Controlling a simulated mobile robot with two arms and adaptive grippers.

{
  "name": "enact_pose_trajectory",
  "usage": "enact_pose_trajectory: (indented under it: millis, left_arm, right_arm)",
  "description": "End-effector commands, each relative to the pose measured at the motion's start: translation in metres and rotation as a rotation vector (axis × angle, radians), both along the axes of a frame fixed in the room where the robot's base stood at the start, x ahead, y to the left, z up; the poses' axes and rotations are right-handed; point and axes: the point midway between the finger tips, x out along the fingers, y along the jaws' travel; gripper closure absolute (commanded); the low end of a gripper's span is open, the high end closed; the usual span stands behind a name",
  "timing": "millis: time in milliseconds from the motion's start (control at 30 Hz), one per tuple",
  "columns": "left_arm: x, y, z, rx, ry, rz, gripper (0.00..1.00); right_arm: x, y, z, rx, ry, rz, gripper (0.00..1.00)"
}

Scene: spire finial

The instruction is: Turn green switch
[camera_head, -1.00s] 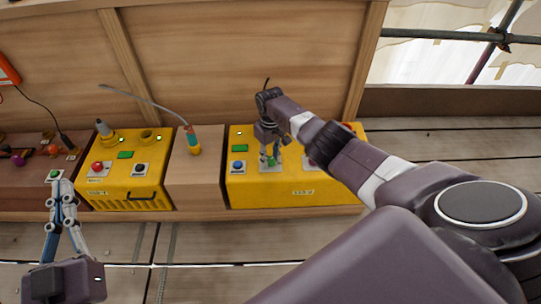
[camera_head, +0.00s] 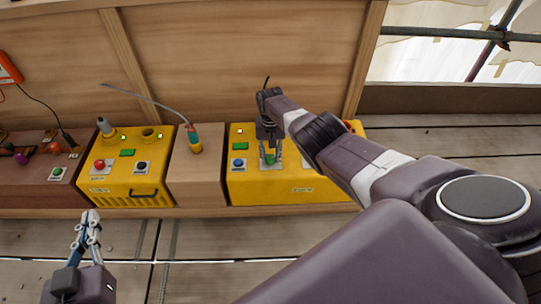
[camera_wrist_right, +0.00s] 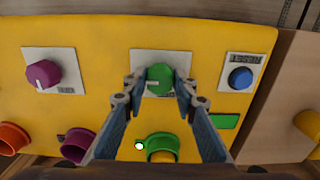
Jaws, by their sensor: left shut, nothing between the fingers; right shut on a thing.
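The green switch (camera_wrist_right: 160,78) is a round knob on a pale square plate on the front of the right yellow box. In the head view the green switch (camera_head: 270,159) shows between the fingers of my right gripper (camera_head: 271,158). In the right wrist view my right gripper (camera_wrist_right: 159,88) has its fingertips at both sides of the knob and is shut on it. A white mark shows at the knob's left side. My left gripper (camera_head: 91,216) is shut and empty, low at the left, in front of the bench edge.
A blue button (camera_wrist_right: 240,78) and a purple knob (camera_wrist_right: 43,74) flank the green switch. A green-rimmed socket (camera_wrist_right: 162,147) is near it. The left yellow box (camera_head: 131,180) has a red button (camera_head: 100,164) and a cable. Wooden boards back the bench.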

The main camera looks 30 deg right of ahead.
Motion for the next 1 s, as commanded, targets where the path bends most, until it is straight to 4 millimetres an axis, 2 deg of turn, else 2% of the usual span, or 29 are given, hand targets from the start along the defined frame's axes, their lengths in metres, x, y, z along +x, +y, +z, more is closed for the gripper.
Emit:
enact_pose_trajectory:
  millis: [433,467,600,1000]
  left_arm:
    - [-0.0002,0.0006,-0.0005,0.001,0.003,0.001,1.00]
    - [-0.0002,0.0006,-0.0005,0.001,0.003,0.001,1.00]
    - [-0.0002,0.0006,-0.0004,0.001,0.003,0.001,1.00]
    - [-0.0007,-0.0005,-0.0012,0.001,0.004,-0.002,1.00]
  right_arm:
    - [0.0023,0.0000,0.0015,0.000,-0.006,-0.010,0.98]
    - [0.0023,-0.0001,0.0015,0.000,-0.006,-0.010,0.73]
    - [0.0018,-0.0002,0.0012,0.000,-0.004,-0.010,0.57]
    - [0.0015,-0.0003,0.0026,0.000,-0.004,-0.009,0.56]
